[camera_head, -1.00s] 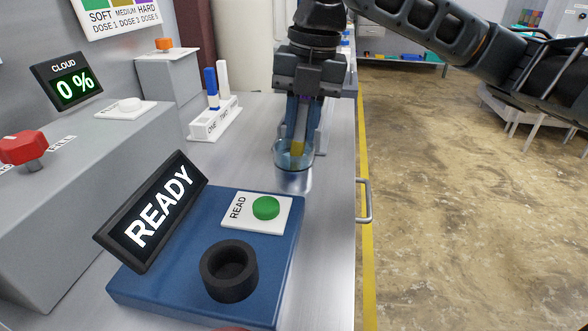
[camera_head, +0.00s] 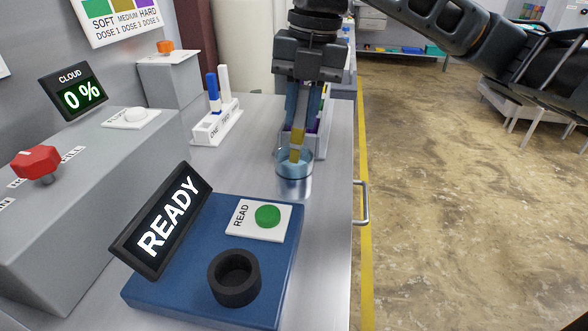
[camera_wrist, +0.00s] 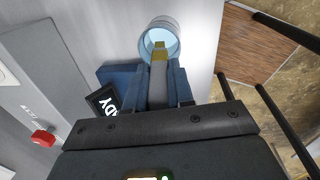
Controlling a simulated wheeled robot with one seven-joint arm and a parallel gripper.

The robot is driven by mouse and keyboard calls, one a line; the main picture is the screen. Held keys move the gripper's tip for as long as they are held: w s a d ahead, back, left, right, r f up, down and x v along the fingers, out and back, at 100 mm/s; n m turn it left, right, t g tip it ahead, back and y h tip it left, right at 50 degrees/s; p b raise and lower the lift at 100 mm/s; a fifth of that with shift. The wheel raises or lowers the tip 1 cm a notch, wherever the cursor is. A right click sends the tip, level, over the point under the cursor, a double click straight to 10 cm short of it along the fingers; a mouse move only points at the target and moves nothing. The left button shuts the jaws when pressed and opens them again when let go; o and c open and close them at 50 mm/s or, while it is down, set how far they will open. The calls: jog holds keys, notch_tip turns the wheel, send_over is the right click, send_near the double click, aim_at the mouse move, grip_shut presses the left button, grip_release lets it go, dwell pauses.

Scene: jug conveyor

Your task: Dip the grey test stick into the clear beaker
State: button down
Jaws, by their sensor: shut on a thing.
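My gripper (camera_head: 303,118) is shut on the grey test stick (camera_wrist: 157,90) and points down above the clear beaker (camera_head: 294,172). The stick's lower end has yellow-olive bands (camera_head: 298,137) with a grey band between. In the head view the lower band shows within the beaker's rim. In the wrist view the stick's end (camera_wrist: 160,45) overlaps the opening of the beaker (camera_wrist: 173,29), which holds pale blue liquid. I cannot tell whether the tip touches the liquid. The beaker stands on the metal bench.
A blue reader block (camera_head: 200,275) with a black round socket (camera_head: 234,279), green button (camera_head: 267,216) and READY screen (camera_head: 163,222) is nearer me. A white rack (camera_head: 217,126) stands left of the beaker. The bench's right edge is close to the beaker.

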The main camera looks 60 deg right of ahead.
aim_at(301, 86)
jog(key=shift+r+p, duration=2.5)
jog(key=shift+r, duration=0.65)
